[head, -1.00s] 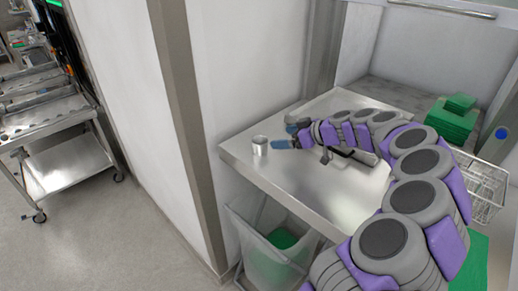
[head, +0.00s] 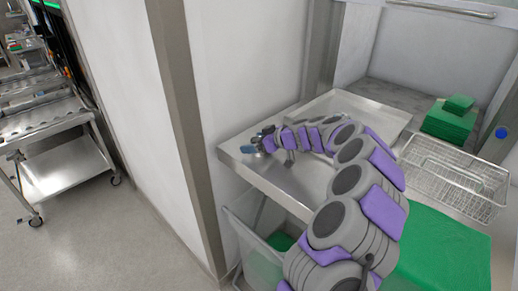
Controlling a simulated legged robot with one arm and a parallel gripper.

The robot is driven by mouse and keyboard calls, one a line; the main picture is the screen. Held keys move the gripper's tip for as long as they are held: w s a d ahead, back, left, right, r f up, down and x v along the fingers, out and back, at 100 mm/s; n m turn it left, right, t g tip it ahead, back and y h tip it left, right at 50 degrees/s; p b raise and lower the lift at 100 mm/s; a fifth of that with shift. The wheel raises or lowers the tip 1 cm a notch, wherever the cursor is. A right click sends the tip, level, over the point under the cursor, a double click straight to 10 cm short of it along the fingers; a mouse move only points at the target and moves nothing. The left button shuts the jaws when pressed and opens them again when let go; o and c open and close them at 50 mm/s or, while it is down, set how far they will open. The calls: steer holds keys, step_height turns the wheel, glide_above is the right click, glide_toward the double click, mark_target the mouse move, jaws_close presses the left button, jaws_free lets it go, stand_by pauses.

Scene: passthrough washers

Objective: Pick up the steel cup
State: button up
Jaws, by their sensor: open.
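My gripper (head: 258,145) is at the left end of the steel counter (head: 285,178), where the surface meets the white wall. Its blue fingertips are small in the picture, and the jaws are open. The steel cup cannot be made out now. My gripper covers the spot where the cup stood, so I cannot tell whether the cup is between the fingers or behind them.
A wire basket (head: 455,180) stands on the right of the counter, beside a green cloth (head: 440,250). Stacked green cloths (head: 450,122) lie behind it. A clear bin with green contents (head: 280,241) is below the counter. A steel cart (head: 70,165) stands far left.

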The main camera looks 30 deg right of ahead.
steer(key=shift+a, duration=0.1)
steer(key=c, duration=1.1)
steer(key=shift+r, duration=0.1)
